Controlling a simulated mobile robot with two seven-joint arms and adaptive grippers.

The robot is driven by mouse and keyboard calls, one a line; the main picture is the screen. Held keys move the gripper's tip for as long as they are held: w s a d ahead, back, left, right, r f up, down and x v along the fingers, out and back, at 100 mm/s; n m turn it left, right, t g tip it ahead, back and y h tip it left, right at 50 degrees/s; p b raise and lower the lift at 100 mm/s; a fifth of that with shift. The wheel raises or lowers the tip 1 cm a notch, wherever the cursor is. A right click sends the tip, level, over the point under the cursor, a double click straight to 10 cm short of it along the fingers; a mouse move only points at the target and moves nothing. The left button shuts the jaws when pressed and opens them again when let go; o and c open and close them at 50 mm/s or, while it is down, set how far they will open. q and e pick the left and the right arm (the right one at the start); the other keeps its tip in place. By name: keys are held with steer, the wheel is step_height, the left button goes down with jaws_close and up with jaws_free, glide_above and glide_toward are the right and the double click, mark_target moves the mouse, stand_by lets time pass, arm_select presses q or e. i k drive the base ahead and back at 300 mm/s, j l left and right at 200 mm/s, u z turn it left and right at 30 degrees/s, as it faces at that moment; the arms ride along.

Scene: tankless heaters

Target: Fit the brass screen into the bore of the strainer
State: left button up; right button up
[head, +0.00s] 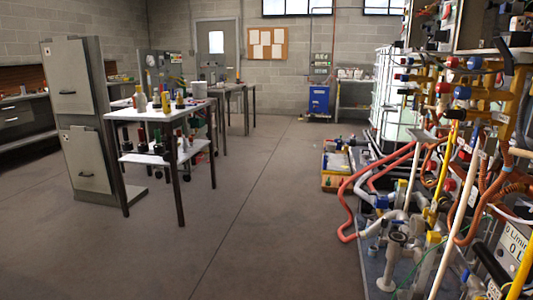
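I cannot pick out the brass screen or the strainer with its bore in the head view. Many small fittings are too small or too tangled to tell apart. A white-topped table (150,110) at the left bears several small bottles and parts, some with red, yellow or dark tops. A dense rig of pipes and valves (455,180) fills the right side, with brass-coloured, red and blue fittings. Neither of my grippers shows in this view.
A grey cabinet (75,80) stands at the left. A yellow crate (334,172) sits on the floor beside the rig. Red hoses (345,210) bulge out over the floor. A blue cart (319,100) stands at the back wall. The middle floor (245,195) is clear.

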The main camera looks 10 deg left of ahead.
mark_target(394, 253)
steer(key=i, duration=4.9)
steer(key=i+l+u, duration=0.15)
steer(key=i, duration=0.3)
steer(key=i+l+u, duration=0.15)
steer(key=i, duration=0.3)
steer(key=i+l+u, duration=0.15)
steer(key=i, duration=0.3)
